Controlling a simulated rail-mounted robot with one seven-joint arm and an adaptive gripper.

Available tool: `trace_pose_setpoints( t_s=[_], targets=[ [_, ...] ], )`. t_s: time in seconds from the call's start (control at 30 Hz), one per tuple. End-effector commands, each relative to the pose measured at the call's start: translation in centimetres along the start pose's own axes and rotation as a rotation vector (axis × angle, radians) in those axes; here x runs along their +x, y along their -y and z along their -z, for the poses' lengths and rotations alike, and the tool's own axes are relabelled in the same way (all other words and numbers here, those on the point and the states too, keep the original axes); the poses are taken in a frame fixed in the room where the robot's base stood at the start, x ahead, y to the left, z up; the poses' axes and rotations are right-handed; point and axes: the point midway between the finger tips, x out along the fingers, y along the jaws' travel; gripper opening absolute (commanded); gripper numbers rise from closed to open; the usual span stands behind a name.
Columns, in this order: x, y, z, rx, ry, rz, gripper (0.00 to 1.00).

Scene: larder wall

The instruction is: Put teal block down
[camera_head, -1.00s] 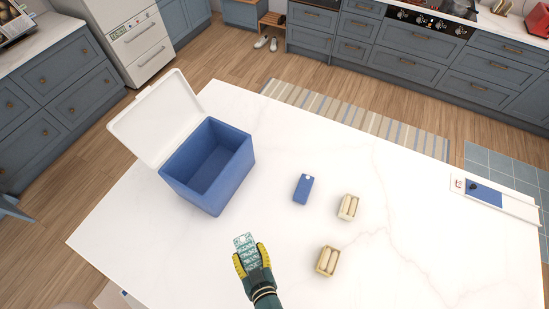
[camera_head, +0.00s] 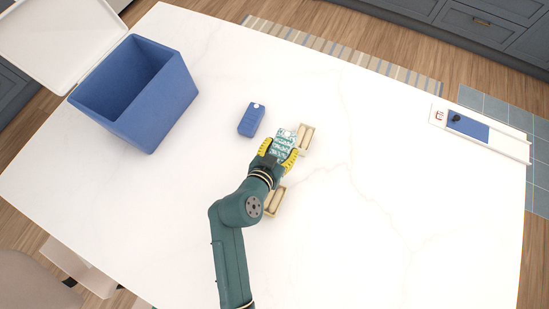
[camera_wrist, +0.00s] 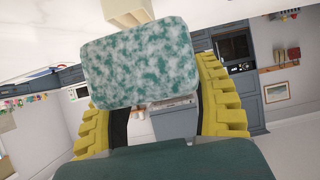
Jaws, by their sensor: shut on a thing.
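The teal block (camera_head: 285,139) is mottled teal and white, and my gripper (camera_head: 277,152) is shut on it with its yellow fingers on both sides. In the wrist view the block (camera_wrist: 138,62) fills the space between the yellow fingers of my gripper (camera_wrist: 165,95). In the head view the block is beside a cream box (camera_head: 306,139) and over or on the white table (camera_head: 380,190). I cannot tell whether it touches the table or that box.
A blue phone-like block (camera_head: 251,120) lies to the left. A second cream box (camera_head: 275,201) is partly hidden by my arm. An open blue bin (camera_head: 150,115) with a white lid (camera_head: 60,35) stands left. A white-and-blue board (camera_head: 480,132) lies right.

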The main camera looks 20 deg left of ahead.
Motion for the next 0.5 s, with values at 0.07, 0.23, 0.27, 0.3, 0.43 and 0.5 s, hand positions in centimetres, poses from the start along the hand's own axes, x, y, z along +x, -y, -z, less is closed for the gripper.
trace_pose_setpoints(
  t_s=[0.07,0.23,0.27,0.3,0.43,0.5],
  targets=[
    [1.5,2.0,-1.5,0.01,-0.008,-0.011,0.23],
    [1.4,4.1,-1.3,0.021,-0.004,-0.034,0.23],
    [1.4,4.3,-1.2,0.02,-0.004,-0.036,0.23],
    [1.4,4.4,-1.4,0.02,-0.002,-0.039,0.23],
    [2.5,4.4,-3.5,0.017,0.004,-0.043,0.23],
    [3.3,4.4,-4.8,0.017,0.003,-0.043,0.23]
  ],
)
